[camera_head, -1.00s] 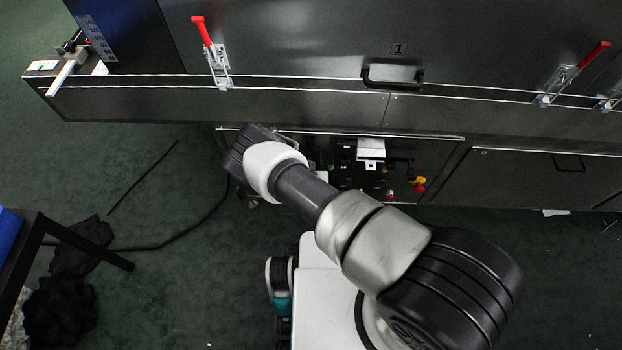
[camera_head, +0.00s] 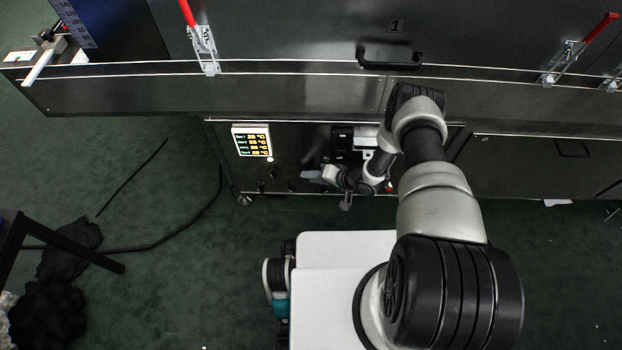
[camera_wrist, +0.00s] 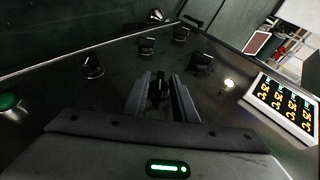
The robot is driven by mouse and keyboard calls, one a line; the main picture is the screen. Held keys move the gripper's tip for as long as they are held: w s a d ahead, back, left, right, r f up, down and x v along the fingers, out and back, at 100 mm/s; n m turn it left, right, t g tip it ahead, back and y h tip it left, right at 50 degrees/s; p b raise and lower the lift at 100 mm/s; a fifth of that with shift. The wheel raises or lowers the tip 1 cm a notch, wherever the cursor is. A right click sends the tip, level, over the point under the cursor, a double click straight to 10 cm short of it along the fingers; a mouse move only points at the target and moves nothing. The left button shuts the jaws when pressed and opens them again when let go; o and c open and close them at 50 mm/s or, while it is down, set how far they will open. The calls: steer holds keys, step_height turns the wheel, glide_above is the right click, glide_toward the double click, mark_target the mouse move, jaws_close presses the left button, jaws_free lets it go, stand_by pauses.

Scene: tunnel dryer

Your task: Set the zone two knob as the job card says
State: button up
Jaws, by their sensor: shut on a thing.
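In the wrist view a dark knob (camera_wrist: 158,86) on the black control panel stands between the fingers of my gripper (camera_wrist: 160,97), which is shut on it. Several similar black knobs are around it, including one at the left (camera_wrist: 92,67) and one at the right (camera_wrist: 201,61). I cannot read their labels, so I cannot tell which zone the held knob belongs to. In the head view my gripper (camera_head: 311,175) is at the panel under the dryer, and the held knob is not distinct. I cannot make out a readable job card.
A lit zone display (camera_head: 252,142) with yellow figures is left of my gripper; it also shows in the wrist view (camera_wrist: 284,106). A green button (camera_wrist: 11,101) is at the wrist view's left. The dryer's handle (camera_head: 390,57) overhangs above. A black cable (camera_head: 195,212) lies on the floor.

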steer(key=shift+w+f+m+t+y, duration=0.15)
steer(key=shift+m+t+y, duration=0.15)
steer(key=shift+y, duration=0.7)
steer(key=o, duration=0.7)
steer(key=shift+c, duration=0.2)
steer(key=shift+d, duration=0.1)
